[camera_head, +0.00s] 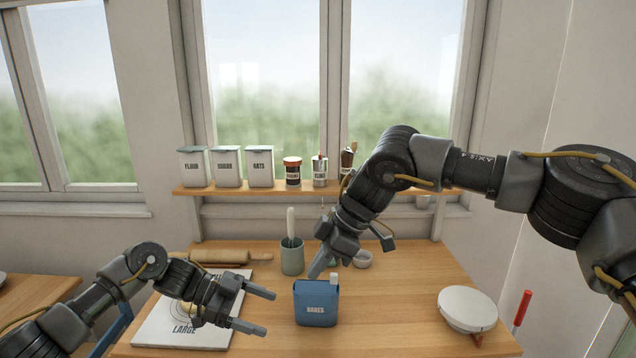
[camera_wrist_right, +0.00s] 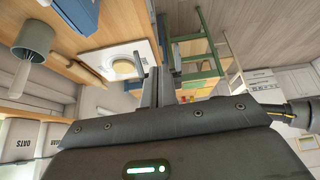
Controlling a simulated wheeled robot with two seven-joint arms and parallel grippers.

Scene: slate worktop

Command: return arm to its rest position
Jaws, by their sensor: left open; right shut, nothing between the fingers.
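My left gripper (camera_head: 264,311) is open and empty, over the right side of a white printed mat marked LARGE (camera_head: 160,322). My right gripper (camera_head: 316,272) is shut and empty, its fingers pointing down just above and behind a blue lettered box (camera_head: 316,308). In the head view I cannot tell whether the fingertips touch the box. In the right wrist view the shut fingers (camera_wrist_right: 151,88) show with nothing between them. The blue box (camera_wrist_right: 78,12) is partly cut off at the top there. My right arm reaches in from the right.
A green cup (camera_head: 292,258) with a white-handled tool stands behind the box. A rolling pin (camera_head: 220,257) lies at the back left. A white round lidded dish (camera_head: 467,308) sits at the right, near a red-handled tool (camera_head: 522,309). A shelf (camera_head: 300,188) carries canisters and jars.

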